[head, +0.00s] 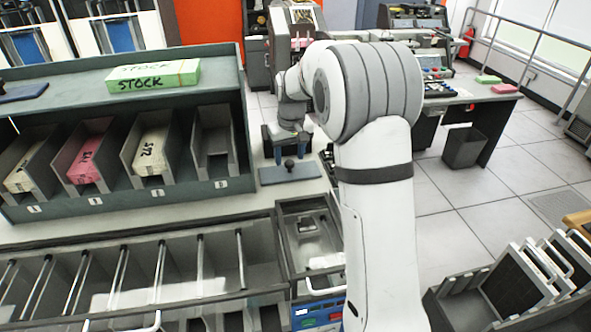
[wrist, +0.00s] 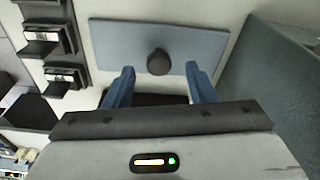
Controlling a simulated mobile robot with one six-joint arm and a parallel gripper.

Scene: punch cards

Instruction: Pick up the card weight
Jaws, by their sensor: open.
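The card weight (head: 289,173) is a flat blue-grey plate with a dark round knob, lying on the light counter just right of the card rack. In the wrist view the plate (wrist: 107,42) spans the upper middle, with its knob (wrist: 158,62) near the plate's lower edge. My gripper (head: 287,140) hangs over the counter behind the weight in the head view. In the wrist view my gripper (wrist: 160,85) is open, its two blue fingers apart on either side of the knob's line. Nothing is between the fingertips. I cannot tell the height gap to the plate.
The rack (head: 240,187) of slanted bins with card stacks stands close left of the weight. A green STOCK box (head: 153,76) lies on its top. Another dark blue plate (head: 22,93) lies at far left. Dark fixtures (wrist: 48,35) stand left of the weight in the wrist view.

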